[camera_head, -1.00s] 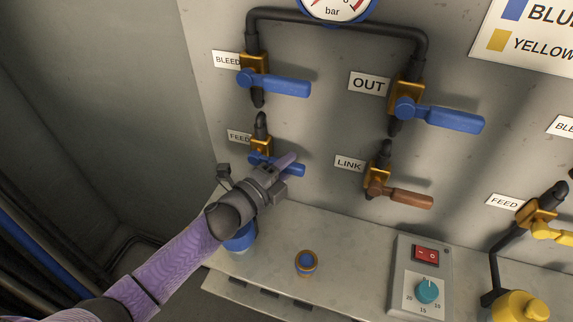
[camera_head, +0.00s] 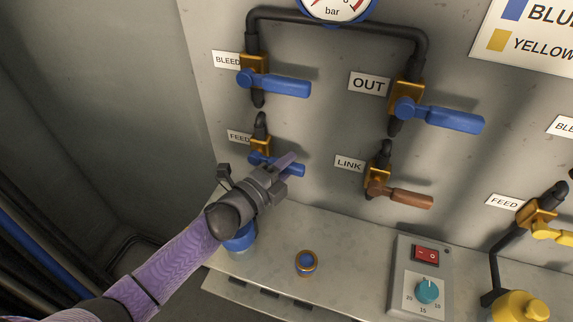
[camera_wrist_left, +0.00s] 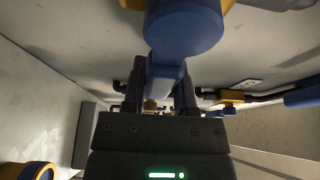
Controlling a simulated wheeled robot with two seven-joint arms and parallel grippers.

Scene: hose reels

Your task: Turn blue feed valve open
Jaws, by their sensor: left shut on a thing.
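The blue feed valve handle (camera_head: 294,169) sits below the brass feed valve body (camera_head: 261,144), beside the FEED label (camera_head: 239,136) on the left of the panel. The handle points right, about crosswise to its pipe. My left gripper (camera_head: 285,163) is at the handle, its fingers partly covering it. In the left wrist view the blue handle (camera_wrist_left: 168,75) runs between the two fingers of my left gripper (camera_wrist_left: 166,90), which is shut on it. My right gripper is not in view.
Blue bleed (camera_head: 280,86) and out (camera_head: 450,117) handles stick out above and to the right. A brown link handle (camera_head: 408,198) is at right. Below, the ledge carries a blue-topped button (camera_head: 306,262) and a switch box (camera_head: 420,275).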

